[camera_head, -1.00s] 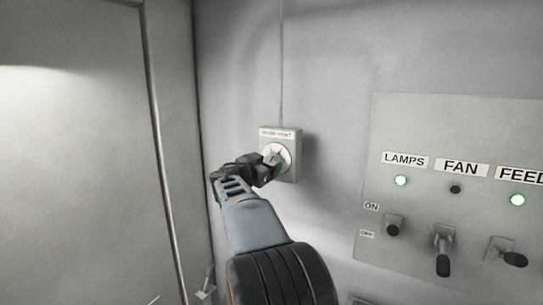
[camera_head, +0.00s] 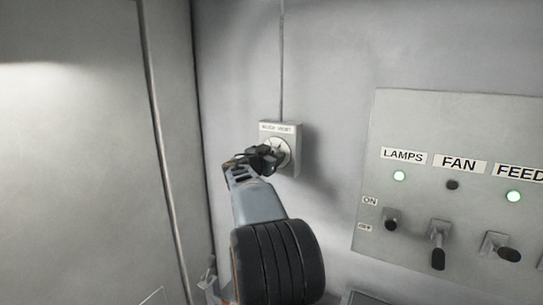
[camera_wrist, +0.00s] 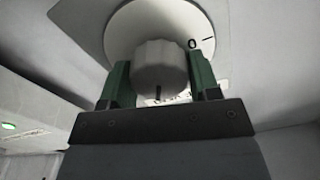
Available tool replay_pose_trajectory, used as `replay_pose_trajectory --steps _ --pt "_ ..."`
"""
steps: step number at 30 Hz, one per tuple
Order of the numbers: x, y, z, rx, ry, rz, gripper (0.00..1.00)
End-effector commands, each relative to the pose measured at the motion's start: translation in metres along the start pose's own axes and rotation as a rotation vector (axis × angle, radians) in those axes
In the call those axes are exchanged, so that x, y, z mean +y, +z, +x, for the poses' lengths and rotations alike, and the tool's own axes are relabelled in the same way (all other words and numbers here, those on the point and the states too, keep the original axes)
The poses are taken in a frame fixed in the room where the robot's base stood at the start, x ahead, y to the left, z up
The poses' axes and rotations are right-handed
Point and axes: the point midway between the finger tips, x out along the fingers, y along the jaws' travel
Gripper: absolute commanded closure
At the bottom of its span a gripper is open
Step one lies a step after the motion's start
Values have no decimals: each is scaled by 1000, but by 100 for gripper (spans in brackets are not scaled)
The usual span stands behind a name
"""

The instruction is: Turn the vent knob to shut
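The vent knob (camera_wrist: 160,68) is a pale, ridged knob on a round white dial (camera_wrist: 122,38) in the wrist view. A "0" and a short line are on the dial to the knob's upper right. A dark mark shows at the knob's lower edge. In the head view the dial (camera_head: 285,151) sits on a small labelled box (camera_head: 292,127) on the wall, and my gripper covers much of it. My gripper (camera_head: 266,157) is at the dial. Its green fingers (camera_wrist: 160,80) stand open on either side of the knob, with narrow gaps; any contact is unclear.
A switch panel (camera_head: 460,120) with LAMPS, FAN and FEED labels and levers is on the wall to the right. The LAMPS and FEED lights are green; the FAN light is dark. A grey door-like panel (camera_head: 70,150) is at the left. A thin conduit (camera_head: 282,60) runs above the box.

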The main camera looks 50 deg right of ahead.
Motion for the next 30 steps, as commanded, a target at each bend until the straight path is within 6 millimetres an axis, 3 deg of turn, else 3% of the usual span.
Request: replay_pose_trajectory --steps 8,19,30 --pt "0 0 0 0 0 0 70" --pt "1 4 0 2 -2 -85 70" --pt "0 5 0 2 -2 -403 70"
